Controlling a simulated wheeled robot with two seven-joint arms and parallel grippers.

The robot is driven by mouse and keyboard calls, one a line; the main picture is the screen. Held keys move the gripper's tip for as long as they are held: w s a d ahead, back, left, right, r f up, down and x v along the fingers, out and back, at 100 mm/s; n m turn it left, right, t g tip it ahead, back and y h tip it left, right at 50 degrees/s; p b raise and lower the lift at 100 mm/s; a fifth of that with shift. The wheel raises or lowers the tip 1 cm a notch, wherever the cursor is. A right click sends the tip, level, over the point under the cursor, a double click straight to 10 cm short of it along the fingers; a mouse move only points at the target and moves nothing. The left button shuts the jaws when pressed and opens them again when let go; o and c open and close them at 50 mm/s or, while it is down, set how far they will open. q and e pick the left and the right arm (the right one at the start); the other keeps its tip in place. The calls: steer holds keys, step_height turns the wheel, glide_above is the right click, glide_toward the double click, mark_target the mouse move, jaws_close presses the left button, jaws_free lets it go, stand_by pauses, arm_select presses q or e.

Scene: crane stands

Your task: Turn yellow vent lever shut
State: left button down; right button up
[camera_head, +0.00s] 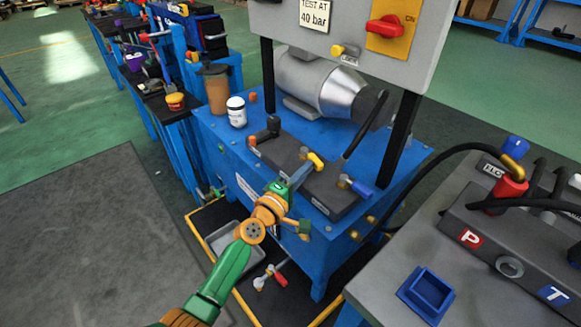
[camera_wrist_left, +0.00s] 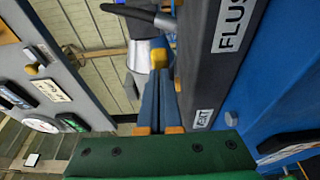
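The yellow vent lever (camera_head: 316,160) is on the dark valve block (camera_head: 318,187) on the blue bench, between a black lever and a blue one. My left gripper (camera_head: 301,173) reaches over the block's front edge, with its fingertips at the yellow lever. In the left wrist view the two blue fingers (camera_wrist_left: 159,88) lie close together, and the yellow lever (camera_wrist_left: 158,55) shows right at their tips. I cannot tell whether its end is pinched between them or just beyond them. My right gripper is not in view.
The black lever (camera_head: 270,128) and blue lever (camera_head: 361,188) stand on either side. A white jar (camera_head: 236,112) and brown cup (camera_head: 216,90) stand at the bench's left. A grey panel (camera_head: 350,35) overhangs the back. A red-handled valve (camera_head: 277,278) sits low in front.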

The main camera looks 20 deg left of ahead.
arm_select(q)
steer(key=shift+w+d, duration=0.4)
steer(key=shift+d, duration=0.5)
stand_by(0.3)
